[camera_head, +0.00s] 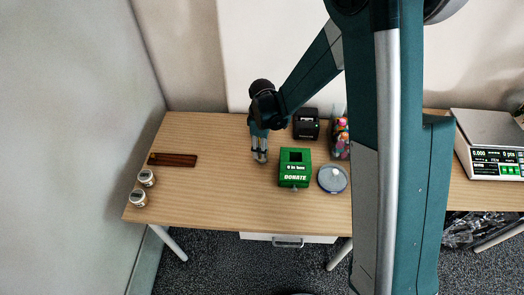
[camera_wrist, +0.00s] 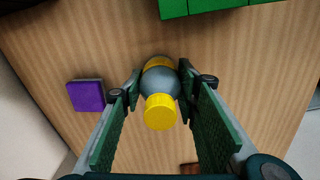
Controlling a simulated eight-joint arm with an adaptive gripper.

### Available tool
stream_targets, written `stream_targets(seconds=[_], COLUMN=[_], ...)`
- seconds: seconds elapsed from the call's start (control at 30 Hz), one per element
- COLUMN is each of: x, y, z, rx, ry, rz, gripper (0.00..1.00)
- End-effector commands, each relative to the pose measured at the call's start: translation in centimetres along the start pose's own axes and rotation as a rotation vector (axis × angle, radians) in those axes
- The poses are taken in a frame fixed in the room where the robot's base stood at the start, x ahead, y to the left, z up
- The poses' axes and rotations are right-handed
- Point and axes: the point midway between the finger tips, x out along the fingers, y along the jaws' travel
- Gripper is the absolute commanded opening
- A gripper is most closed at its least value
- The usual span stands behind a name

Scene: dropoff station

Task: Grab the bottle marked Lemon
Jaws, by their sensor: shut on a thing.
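My gripper (camera_wrist: 160,82) is shut on a small bottle (camera_wrist: 161,81) with a yellow cap, a grey-blue body and a yellow band at its far end. The bottle lies between the two fingertips in the wrist view, its cap toward the camera. No lettering is readable on it, so I cannot tell whether it is marked Lemon. In the head view my gripper (camera_head: 260,152) points down over the table's middle left, and I cannot make out the bottle there. Whether the bottle touches the table is unclear.
A green donation box (camera_head: 294,168) stands just right of my gripper, with a round lidded dish (camera_head: 332,180) beyond. A black device (camera_head: 306,124) is behind. A wooden tray (camera_head: 173,160) and two jars (camera_head: 147,178) are left. A purple block (camera_wrist: 86,95) shows in the wrist view.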

Motion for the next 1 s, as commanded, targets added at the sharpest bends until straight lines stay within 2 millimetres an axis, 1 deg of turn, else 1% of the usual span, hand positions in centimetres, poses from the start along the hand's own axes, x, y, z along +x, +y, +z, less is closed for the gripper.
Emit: stream_targets(seconds=[0.17, 0.37, 0.8, 1.0], x=[-0.5, -2.1, -8.0, -9.6], y=[0.0, 0.0, 0.0, 0.0], z=[0.0, 0.0, 0.0, 0.0], rx=[0.000, 0.000, 0.000, 0.000], ry=[0.000, 0.000, 0.000, 0.000], rz=[0.000, 0.000, 0.000, 0.000], gripper=[0.25, 0.25, 0.25, 0.25])
